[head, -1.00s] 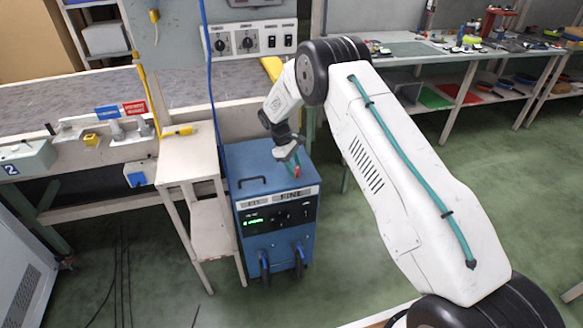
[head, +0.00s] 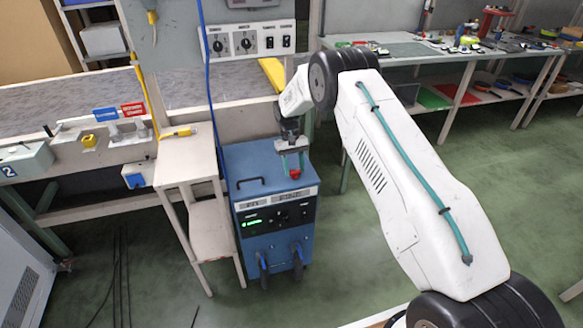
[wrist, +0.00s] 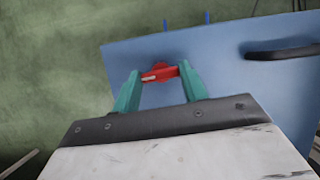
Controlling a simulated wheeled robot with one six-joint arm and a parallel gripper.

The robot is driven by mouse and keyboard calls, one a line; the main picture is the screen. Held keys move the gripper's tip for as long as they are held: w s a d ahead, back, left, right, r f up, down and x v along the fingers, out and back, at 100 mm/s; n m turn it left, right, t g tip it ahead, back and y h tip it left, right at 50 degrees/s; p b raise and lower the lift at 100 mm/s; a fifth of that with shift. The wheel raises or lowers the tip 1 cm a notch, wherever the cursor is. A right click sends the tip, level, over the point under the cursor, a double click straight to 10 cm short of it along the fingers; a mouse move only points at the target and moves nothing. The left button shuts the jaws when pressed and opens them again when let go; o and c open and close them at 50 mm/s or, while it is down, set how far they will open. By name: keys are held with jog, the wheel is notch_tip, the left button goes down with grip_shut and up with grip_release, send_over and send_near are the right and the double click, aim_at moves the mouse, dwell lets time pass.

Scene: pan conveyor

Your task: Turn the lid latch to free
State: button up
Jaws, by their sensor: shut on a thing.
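The lid latch (wrist: 160,72) is a small red knob with a pale mark, on the blue lid of the box-shaped machine (head: 262,165). In the head view the red latch (head: 295,174) shows near the right side of the lid top. My gripper (wrist: 160,75) has its two green fingers on either side of the latch, shut on it. In the head view my gripper (head: 292,165) points down at the lid. The latch's base is partly hidden by the fingers in the wrist view.
A black handle (head: 250,185) stands on the lid, left of the latch. A pale small table (head: 187,160) is close to the machine's left. Several knobs and a green display are on its front. A workbench (head: 450,55) is behind on the right. Green floor is clear to the right.

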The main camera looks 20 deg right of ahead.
jog(key=shift+d+m, duration=0.15)
jog(key=shift+m, duration=0.25)
jog(key=o, duration=1)
jog(key=v, duration=0.7)
jog(key=shift+r, duration=0.4)
jog(key=shift+w, duration=0.15)
